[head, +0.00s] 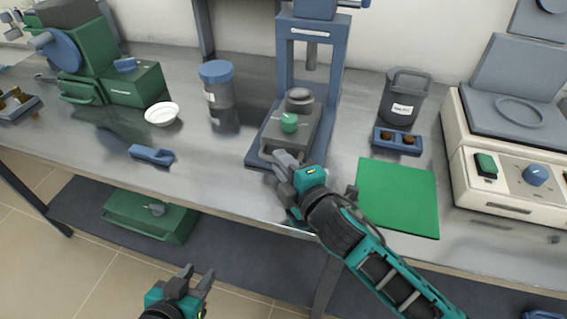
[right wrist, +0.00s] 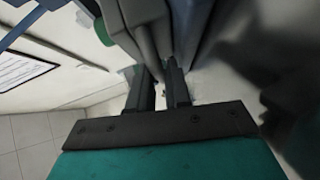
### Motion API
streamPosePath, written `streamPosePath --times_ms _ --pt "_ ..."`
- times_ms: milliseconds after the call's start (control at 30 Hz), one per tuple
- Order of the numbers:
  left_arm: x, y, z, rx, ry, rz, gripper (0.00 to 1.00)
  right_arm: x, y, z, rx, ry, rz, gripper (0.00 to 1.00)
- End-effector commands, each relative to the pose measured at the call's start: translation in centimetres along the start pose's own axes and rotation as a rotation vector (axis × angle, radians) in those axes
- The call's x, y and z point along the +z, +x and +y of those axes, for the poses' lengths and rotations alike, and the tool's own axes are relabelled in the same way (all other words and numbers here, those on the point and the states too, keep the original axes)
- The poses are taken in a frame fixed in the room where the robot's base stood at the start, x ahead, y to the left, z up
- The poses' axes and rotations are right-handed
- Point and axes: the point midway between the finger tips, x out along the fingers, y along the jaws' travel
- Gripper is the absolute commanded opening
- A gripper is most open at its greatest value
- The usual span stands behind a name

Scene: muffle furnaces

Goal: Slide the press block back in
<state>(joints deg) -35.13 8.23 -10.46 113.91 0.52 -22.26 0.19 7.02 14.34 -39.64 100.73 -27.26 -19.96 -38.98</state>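The press block (head: 299,130) is a grey block with a green knob (head: 288,122) and a dark round piece on top. It sits on the base (head: 254,151) of the blue press (head: 285,68), forward of the ram (head: 311,57). My right gripper (head: 283,164) is at the block's front handle. In the right wrist view its fingers (right wrist: 161,88) are close together, with a grey part between their tips, so it looks shut on the handle. The exact contact is partly hidden. My left gripper (head: 190,284) is open and empty, low in front of the bench.
A blue-lidded jar (head: 217,87), a white dish (head: 162,114) and a blue item (head: 151,155) are left of the press. A green mat (head: 398,197), a blue holder (head: 397,142), a dark canister (head: 405,97) and a cream device (head: 512,170) are to the right.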

Motion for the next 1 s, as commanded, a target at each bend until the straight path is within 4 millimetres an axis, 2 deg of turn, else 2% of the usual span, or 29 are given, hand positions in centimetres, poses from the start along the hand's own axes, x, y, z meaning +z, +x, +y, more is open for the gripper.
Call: streamPosePath --times_ms 33,133,567,800,1000 --pt "0.0 0.0 0.0 0.000 0.000 0.000 0.39 0.0 0.0 0.0 -0.001 0.000 0.000 0.08" --pt "0.0 0.0 0.0 0.000 0.001 0.000 0.39 0.0 0.0 -0.1 -0.001 0.000 0.000 0.00" --pt "-0.1 0.0 0.0 0.000 0.003 0.001 0.39 0.1 0.0 -0.1 -0.002 0.000 -0.001 0.00" --pt "-0.5 -0.3 -0.1 -0.002 0.005 0.003 0.39 2.1 2.1 0.6 -0.001 -0.004 -0.001 0.00" --pt "-0.2 -0.3 -0.3 -0.005 0.006 0.001 0.39 2.8 2.8 0.7 -0.002 0.001 -0.001 0.00"
